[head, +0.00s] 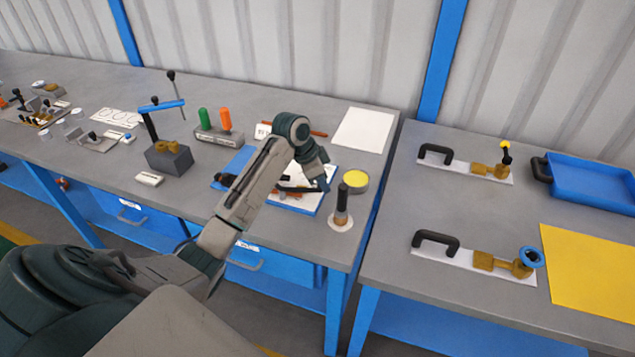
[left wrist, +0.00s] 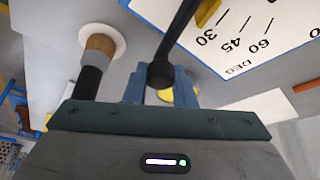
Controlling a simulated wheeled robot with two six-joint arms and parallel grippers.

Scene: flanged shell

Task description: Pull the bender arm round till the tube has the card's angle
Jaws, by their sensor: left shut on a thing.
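The bender sits on a blue and white board (head: 305,203) near the right end of the left bench, largely covered by my left arm. Its black bender arm (head: 297,189) shows beside my left gripper (head: 324,181). In the left wrist view the bender arm (left wrist: 178,33) ends in a round knob between the blue fingers of my left gripper (left wrist: 165,82), which is shut on it. A white degree scale (left wrist: 238,38) there reads 30, 45 and 60. A yellowish piece (left wrist: 207,12) shows at the top edge; I cannot tell whether it is the tube. I cannot identify the angle card.
A dark-handled upright tool (head: 342,205) stands on a white disc close to my gripper. A round yellow-topped tin (head: 355,181) is just behind it. A white sheet (head: 363,130) lies farther back. The right bench holds handled white plates (head: 450,253) and a blue tray (head: 592,183).

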